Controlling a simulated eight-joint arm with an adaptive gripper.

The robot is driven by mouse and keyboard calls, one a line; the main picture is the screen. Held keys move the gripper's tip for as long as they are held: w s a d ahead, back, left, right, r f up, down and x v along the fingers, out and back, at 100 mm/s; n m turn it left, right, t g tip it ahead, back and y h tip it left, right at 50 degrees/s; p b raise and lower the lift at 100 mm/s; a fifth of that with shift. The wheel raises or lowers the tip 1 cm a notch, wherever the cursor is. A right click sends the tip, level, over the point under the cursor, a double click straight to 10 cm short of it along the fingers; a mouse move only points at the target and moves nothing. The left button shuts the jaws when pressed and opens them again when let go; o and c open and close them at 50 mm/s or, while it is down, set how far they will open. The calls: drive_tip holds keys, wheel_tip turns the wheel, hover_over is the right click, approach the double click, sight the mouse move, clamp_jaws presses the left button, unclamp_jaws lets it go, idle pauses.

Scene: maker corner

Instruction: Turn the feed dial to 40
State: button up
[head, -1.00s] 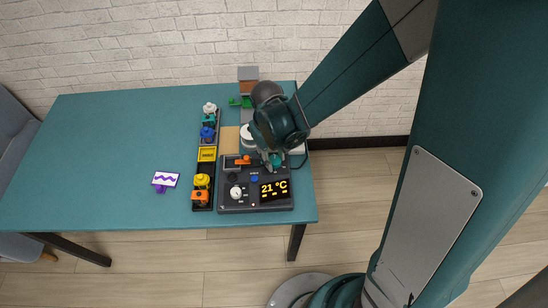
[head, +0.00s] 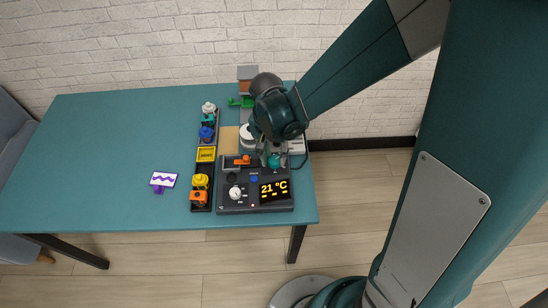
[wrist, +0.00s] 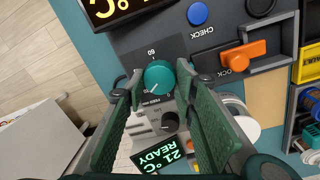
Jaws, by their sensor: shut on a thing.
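The feed dial (wrist: 160,77) is a round teal knob on a dark panel. Its white pointer mark points to the lower left in the wrist view. A 60 is printed above it there, and a partly covered FEED label lies below it. My gripper (wrist: 160,80) is shut on the dial, one finger on each side. In the head view the dial (head: 274,161) shows as a teal spot at the upper right of the control panel (head: 226,208), just below my gripper (head: 275,153). Other scale numbers are not readable.
The left tabletop (head: 110,140) is mostly clear.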

sight(275, 157)
drive_tip(key=m, duration=0.6)
drive_tip(key=shift+m+b, duration=0.3)
drive_tip(key=m, duration=0.6)
drive_tip(key=shift+d+g+y, duration=0.1)
drive_tip(key=shift+g+y, duration=0.2)
drive_tip(key=shift+y, duration=0.1)
drive_tip(key=o, duration=0.9)
drive_tip(key=shift+r, duration=0.1)
wheel_tip(275, 157, up, 12)
drive_tip(key=shift+w, duration=0.45)
